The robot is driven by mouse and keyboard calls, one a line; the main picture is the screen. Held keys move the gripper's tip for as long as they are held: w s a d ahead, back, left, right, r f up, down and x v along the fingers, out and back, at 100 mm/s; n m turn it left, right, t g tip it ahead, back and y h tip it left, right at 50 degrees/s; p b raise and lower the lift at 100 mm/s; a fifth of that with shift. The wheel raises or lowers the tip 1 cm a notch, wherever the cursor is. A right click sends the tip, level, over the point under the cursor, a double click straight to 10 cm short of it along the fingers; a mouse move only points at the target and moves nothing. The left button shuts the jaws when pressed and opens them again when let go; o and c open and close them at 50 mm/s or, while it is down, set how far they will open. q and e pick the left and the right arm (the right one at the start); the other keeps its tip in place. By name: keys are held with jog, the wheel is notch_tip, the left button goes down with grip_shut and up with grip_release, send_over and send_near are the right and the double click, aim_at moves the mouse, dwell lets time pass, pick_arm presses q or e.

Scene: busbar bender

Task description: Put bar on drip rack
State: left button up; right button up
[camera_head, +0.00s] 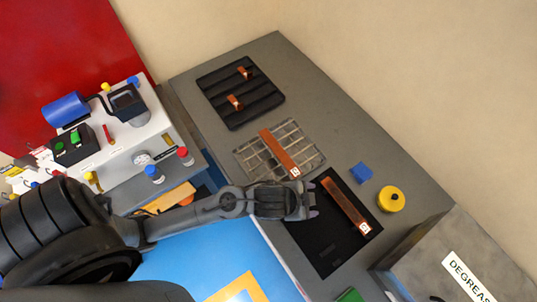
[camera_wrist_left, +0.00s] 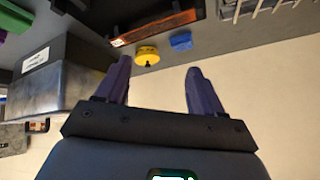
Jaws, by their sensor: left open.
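A wire drip rack (camera_head: 309,158) stands on the grey bench, and its edge shows in the left wrist view (camera_wrist_left: 262,8). One copper bar (camera_head: 279,152) with a white tag lies across it. Another tagged copper bar (camera_head: 345,206) lies on a black tray (camera_head: 322,248); it also shows in the left wrist view (camera_wrist_left: 165,26). My left gripper (camera_head: 313,203) is by the tray's left edge, apart from both bars. In the left wrist view its purple fingers (camera_wrist_left: 159,84) are spread with nothing between them. My right gripper is in neither view.
A slotted black rack (camera_head: 240,108) with two copper pieces stands at the back. A blue block (camera_head: 362,173) and yellow round object (camera_head: 391,199) sit right of the tray. A grey degreaser box (camera_head: 430,262) is at lower right. A white machine (camera_head: 125,140) stands left.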

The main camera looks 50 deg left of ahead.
pick_arm(q)
jog(key=s+a+f+n+g+y, duration=0.2)
jog(key=s+a+n, duration=0.4)
jog(key=s+a, duration=0.6)
jog(key=shift+a+n+g+y, duration=0.15)
jog(key=shift+n+g+y, duration=0.15)
jog(key=shift+g, duration=0.4)
jog(key=shift+f, duration=0.1)
notch_tip(320, 180, up, 19)
jog(key=p, duration=1.9)
